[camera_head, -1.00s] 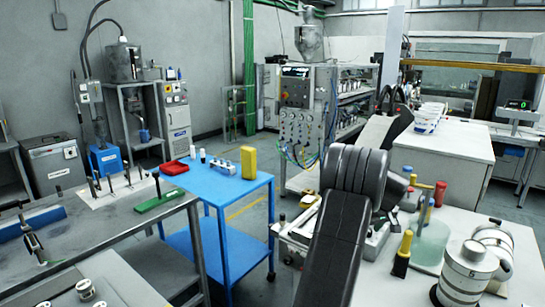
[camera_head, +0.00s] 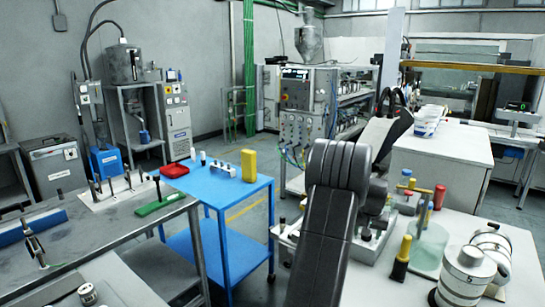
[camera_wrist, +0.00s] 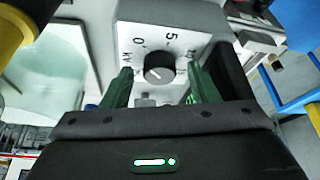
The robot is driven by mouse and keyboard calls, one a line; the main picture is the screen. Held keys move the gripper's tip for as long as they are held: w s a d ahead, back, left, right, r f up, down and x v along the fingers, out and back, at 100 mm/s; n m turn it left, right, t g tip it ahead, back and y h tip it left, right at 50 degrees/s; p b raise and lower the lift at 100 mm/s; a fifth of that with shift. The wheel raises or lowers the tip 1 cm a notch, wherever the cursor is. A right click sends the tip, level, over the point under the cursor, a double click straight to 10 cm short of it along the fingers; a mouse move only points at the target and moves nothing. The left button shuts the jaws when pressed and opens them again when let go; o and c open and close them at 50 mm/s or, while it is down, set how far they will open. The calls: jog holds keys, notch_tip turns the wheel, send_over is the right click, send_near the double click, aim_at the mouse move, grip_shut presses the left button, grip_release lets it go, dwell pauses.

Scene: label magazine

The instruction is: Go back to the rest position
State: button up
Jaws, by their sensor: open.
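My gripper (camera_wrist: 163,82) shows in the wrist view with its two green fingers apart and nothing held between them. A light grey panel with a black dial knob (camera_wrist: 158,69) and printed marks such as 0 and 5 lies in view beyond the fingertips. I cannot tell how far the fingers are from the panel. In the head view my dark arm rises in the middle, and the gripper is hidden behind it.
A white table (camera_head: 519,262) on the right holds a yellow-topped black tool (camera_head: 402,258), a clear greenish jar (camera_head: 430,246) and white-and-metal canisters (camera_head: 465,276). A grey bench (camera_head: 120,227) is farther left.

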jog(key=shift+a+m+h, duration=0.1)
jog(key=shift+m+h, duration=0.4)
jog(key=shift+m, duration=0.8)
jog(key=b+v, duration=0.2)
jog(key=v, duration=1)
jog(key=shift+r, duration=0.3)
jog(key=shift+w+a, duration=0.1)
jog(key=shift+w, duration=0.05)
